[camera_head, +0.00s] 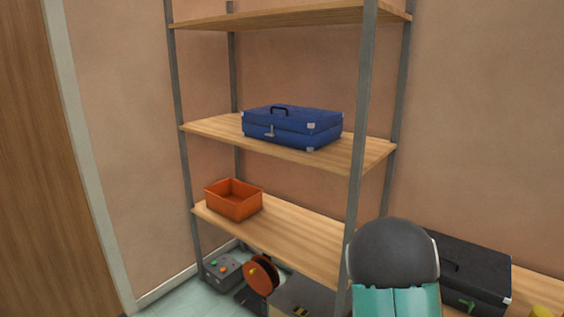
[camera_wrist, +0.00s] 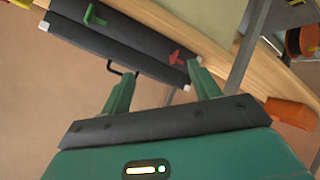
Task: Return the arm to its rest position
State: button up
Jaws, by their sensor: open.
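My gripper (camera_wrist: 162,80) is open in the wrist view, its two green fingers spread apart with nothing held between them. Beyond the fingers is a black case (camera_wrist: 120,42) with a handle, a green latch (camera_wrist: 93,15) and a red latch (camera_wrist: 180,58). I cannot tell whether a finger touches it. In the head view, a teal and dark grey part of my arm (camera_head: 394,262) stands at the lower right, in front of the shelf. The black case (camera_head: 478,268) is to its right, partly hidden by it. My fingers do not show in the head view.
A metal-post shelf (camera_head: 358,150) holds a blue suitcase (camera_head: 290,127) on a middle board and an orange bin (camera_head: 234,201) on a lower one. A grey box (camera_head: 223,270) and an orange reel (camera_head: 262,274) sit below. A wooden door (camera_head: 40,170) is at left.

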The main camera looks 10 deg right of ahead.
jog(key=s+a+r+y, duration=0.2)
jog(key=a+r+y, duration=0.1)
jog(key=a+r, duration=0.6)
jog(key=s+a+r+y, duration=0.1)
jog(key=a+r+y, duration=0.4)
jog(key=a, duration=0.6)
jog(key=s+a+r, duration=0.3)
jog(key=s+a, duration=0.1)
jog(key=s, duration=0.2)
jog(key=s+a+r+g, duration=0.1)
jog(key=s+a+r, duration=0.3)
jog(key=s, duration=0.2)
jog(key=s+a+r+n+g, duration=0.1)
jog(key=s+a+r, duration=0.2)
jog(key=s, duration=0.4)
jog(key=shift+a+r, duration=0.3)
jog(key=shift+a, duration=0.55)
